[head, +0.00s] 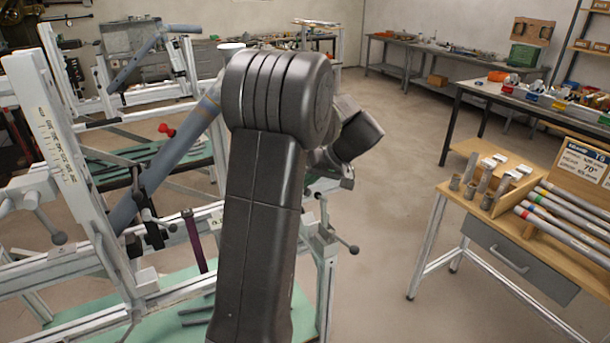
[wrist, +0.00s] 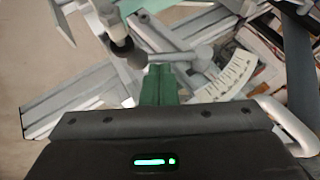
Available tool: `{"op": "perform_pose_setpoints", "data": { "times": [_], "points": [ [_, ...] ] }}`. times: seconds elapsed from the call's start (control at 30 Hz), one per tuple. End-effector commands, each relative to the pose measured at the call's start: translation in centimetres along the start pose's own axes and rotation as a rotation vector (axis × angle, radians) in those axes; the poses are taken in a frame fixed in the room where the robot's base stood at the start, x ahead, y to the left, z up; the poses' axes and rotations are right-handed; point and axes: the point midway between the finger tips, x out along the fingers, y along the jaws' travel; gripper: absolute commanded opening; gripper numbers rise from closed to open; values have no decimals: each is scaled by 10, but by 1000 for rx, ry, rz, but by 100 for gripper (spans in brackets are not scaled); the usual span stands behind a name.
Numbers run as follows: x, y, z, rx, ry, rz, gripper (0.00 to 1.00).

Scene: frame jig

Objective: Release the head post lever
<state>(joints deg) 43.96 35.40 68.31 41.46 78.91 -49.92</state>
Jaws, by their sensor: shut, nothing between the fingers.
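My gripper (wrist: 158,72) shows in the wrist view as two green fingers pressed together, with nothing between them. Just beyond the fingertips is a grey lever with a round knob (wrist: 205,52); I cannot tell whether the fingers touch it. A dark-ended knob (wrist: 120,45) is to the upper left of the fingers. In the head view, my own arm covers the middle and hides the fingers. The frame jig (head: 150,285) stands at left, with a ball-ended lever (head: 57,238) and another small lever (head: 353,249) on its right post. I cannot tell which is the head post lever.
A blue-grey tube (head: 165,160) slants across the jig. A printed scale (wrist: 240,70) is right of the fingers in the wrist view. A wooden-topped bench (head: 450,190) with tubes stands at right. Open floor (head: 385,200) lies between bench and jig.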

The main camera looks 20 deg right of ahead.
Motion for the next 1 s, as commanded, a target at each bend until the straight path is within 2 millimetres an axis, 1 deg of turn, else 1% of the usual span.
{"op": "perform_pose_setpoints", "data": {
  "times": [0.03,0.2,0.5,1.0],
  "points": [
    [3,3,2,21,-1,-33,0],
    [8,6,5,64,-1,-111,0],
    [13,9,7,61,-1,-106,0],
    [13,9,8,61,-1,-104,0]
  ]
}}
